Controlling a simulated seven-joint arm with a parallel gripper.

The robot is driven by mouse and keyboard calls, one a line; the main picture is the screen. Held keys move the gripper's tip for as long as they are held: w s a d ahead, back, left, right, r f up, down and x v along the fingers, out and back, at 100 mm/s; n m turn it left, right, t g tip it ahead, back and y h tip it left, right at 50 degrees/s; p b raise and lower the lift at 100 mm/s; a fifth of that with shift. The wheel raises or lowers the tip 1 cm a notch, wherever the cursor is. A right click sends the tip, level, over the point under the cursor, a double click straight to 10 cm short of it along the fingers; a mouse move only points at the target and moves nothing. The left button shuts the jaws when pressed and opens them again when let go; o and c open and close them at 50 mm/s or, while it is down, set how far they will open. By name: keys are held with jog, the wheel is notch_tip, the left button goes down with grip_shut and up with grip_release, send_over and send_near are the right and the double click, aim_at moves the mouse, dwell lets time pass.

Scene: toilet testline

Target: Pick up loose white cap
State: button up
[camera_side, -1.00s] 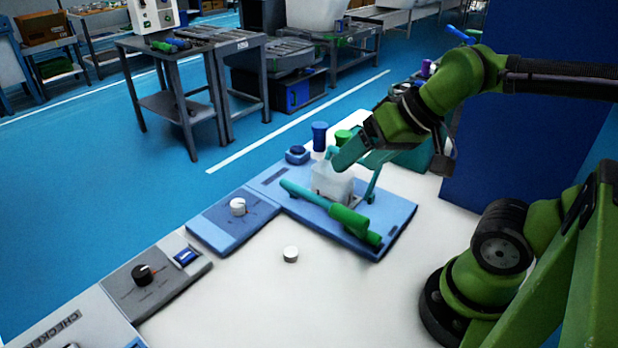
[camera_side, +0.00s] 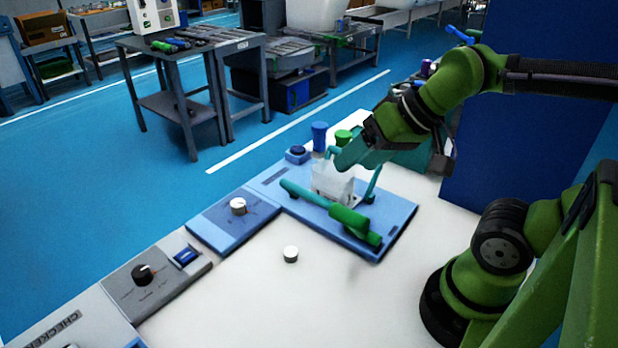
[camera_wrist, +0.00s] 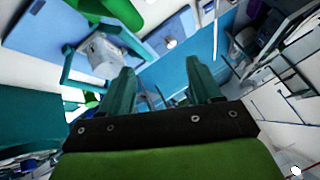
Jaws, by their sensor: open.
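The loose white cap (camera_side: 291,254) is a small short cylinder with a white top and darker side. It sits alone on the white table in the side view, left of and in front of the blue fixture plate (camera_side: 395,217). My gripper (camera_side: 352,174) is open, with its teal fingers spread above the fixture plate, near a whitish translucent block (camera_side: 331,183). It is well behind and right of the cap, not touching it. In the wrist view the two fingers of my gripper (camera_wrist: 160,70) are apart with nothing between them. I cannot surely identify the cap there.
A green-and-teal handle piece (camera_side: 347,217) lies across the fixture plate. A blue panel with a white knob (camera_side: 238,206) and a grey panel with a black knob (camera_side: 142,273) line the left edge. A blue cylinder (camera_side: 320,135) stands behind. The table around the cap is clear.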

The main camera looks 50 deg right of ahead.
jog(key=g+h, duration=0.2)
jog(key=g, duration=0.5)
send_over(291, 251)
notch_tip(291, 251, down, 8)
jog(key=shift+m, duration=0.3)
notch_tip(291, 251, down, 11)
jog(key=shift+s+r, duration=0.1)
notch_tip(291, 251, down, 5)
jog(key=shift+f, duration=0.15)
